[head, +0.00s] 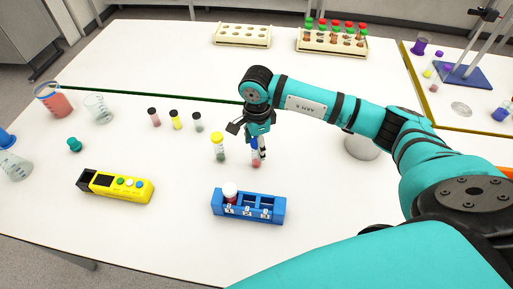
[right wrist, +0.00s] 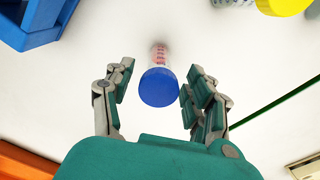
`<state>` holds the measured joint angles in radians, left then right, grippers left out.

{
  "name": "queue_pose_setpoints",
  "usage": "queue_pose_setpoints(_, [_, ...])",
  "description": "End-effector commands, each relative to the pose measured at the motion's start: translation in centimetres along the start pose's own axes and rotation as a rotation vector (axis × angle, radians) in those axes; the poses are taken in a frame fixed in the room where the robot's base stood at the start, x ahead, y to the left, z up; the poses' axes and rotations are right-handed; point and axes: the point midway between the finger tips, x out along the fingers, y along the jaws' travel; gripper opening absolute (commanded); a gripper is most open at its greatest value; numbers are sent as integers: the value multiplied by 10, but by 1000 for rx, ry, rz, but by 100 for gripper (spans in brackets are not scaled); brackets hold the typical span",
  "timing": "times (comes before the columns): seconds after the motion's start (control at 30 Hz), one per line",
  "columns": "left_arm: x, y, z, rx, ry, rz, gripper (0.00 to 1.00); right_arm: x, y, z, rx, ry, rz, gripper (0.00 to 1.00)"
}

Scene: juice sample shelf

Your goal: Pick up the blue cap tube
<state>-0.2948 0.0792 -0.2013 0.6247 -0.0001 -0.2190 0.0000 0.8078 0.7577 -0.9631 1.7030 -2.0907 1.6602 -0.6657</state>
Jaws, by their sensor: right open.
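The blue cap tube (head: 256,160) stands upright on the white table in the head view, partly hidden by my right gripper. In the right wrist view its blue cap (right wrist: 159,87) lies between the two fingers, with the clear tube and red markings beyond it. My right gripper (right wrist: 155,85) is open around the cap, with a gap on the left side and a smaller one on the right. In the head view the right gripper (head: 259,140) points down over the tube. My left gripper is not in view.
A yellow cap tube (head: 218,147) stands close on the left. A blue rack (head: 262,216) with a white-capped tube (head: 230,192) is in front. Three small tubes (head: 175,120) stand further left. A yellow box (head: 130,187) and beakers (head: 54,103) are at left. Wooden racks (head: 332,45) stand behind.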

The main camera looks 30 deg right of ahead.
Motion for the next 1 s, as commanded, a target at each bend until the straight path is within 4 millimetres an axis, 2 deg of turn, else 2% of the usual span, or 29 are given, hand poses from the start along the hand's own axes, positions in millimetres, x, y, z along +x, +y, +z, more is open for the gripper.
queue_pose_setpoints(0.03, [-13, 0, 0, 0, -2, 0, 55, 2, 3, 1, 0, 1, 6, 55])
queue_pose_setpoints(0.07, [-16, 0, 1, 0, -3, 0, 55, 7, 5, 2, 0, 0, 6, 55])
queue_pose_setpoints(0.2, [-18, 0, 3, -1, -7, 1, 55, 26, 3, 2, 2, 0, 3, 55])
queue_pose_setpoints(0.47, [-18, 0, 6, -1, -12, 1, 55, 31, 2, 2, 1, 0, -1, 55])
queue_pose_setpoints(0.57, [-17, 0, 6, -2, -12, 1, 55, 31, 2, 2, 1, 0, -1, 45])
queue_pose_setpoints(0.9, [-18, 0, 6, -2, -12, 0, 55, 31, 2, 2, 1, 0, -1, 0])
queue_pose_setpoints(1.0, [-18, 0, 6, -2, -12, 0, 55, 30, 2, 2, 1, -1, -1, 0])
